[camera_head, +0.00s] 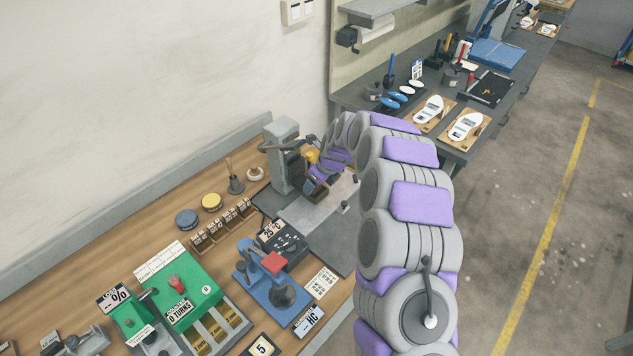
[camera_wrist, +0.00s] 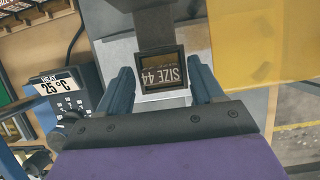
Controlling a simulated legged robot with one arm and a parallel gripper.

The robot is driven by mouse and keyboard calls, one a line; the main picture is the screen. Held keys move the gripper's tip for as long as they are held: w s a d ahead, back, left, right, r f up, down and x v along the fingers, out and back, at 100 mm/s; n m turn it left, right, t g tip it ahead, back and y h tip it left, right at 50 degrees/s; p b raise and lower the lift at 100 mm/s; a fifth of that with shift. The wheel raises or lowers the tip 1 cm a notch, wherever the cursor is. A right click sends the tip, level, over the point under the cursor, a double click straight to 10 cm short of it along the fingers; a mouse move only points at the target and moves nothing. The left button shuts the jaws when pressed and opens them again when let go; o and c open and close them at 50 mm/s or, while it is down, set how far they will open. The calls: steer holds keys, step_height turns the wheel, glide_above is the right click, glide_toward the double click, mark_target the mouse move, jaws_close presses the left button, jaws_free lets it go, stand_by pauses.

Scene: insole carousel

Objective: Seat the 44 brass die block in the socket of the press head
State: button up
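The 44 brass die block (camera_wrist: 162,72) shows in the wrist view as a dark-framed square face reading "SIZE 44", tilted in the picture. It sits directly below the dark ram of the press head (camera_wrist: 155,22); the frames do not clearly show how deep it is in the socket. My gripper (camera_wrist: 163,92) has its two blue fingers apart on either side of the block, with a visible gap on each side. In the head view my gripper (camera_head: 312,190) is at the grey press (camera_head: 283,150), and my arm hides part of it. The block cannot be made out there.
A yellow panel (camera_wrist: 262,40) is close on the right in the wrist view. A wooden rack (camera_head: 222,226) of small labelled blocks, a 25 °C heat unit (camera_head: 283,242), and a blue hand press (camera_head: 262,275) stand nearby. The grey plate (camera_head: 312,215) before the press is mostly clear.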

steer(key=shift+o, duration=0.5)
steer(key=shift+r, duration=0.1)
steer(key=shift+d+r, duration=0.1)
steer(key=shift+r, duration=0.15)
steer(key=p+v, duration=0.1)
steer(key=v, duration=1)
steer(key=shift+p, duration=0.4)
steer(key=shift+s+d+r, duration=0.1)
steer(key=shift+s+r, duration=0.05)
steer(key=s+d+r+n+g, duration=0.1)
steer(key=s+d+r+n, duration=0.15)
steer(key=s+n, duration=0.35)
steer(key=s+d+r+n+g+h, duration=0.1)
steer(key=s+d+r+n, duration=0.2)
steer(key=s, duration=0.6)
steer(key=s+d+r+n, duration=0.2)
steer(key=s+r+n, duration=0.25)
steer(key=s, duration=0.25)
steer(key=s+d+n+g, duration=0.1)
steer(key=s+n, duration=0.3)
steer(key=s, duration=0.4)
steer(key=s+d+n+h, duration=0.1)
steer(key=s+d+n, duration=0.3)
steer(key=s, duration=0.4)
steer(key=s+d+n+g+h, duration=0.1)
steer(key=s+d+n, duration=0.2)
steer(key=s, duration=0.6)
steer(key=shift+n+g, duration=0.3)
steer(key=shift+n, duration=0.25)
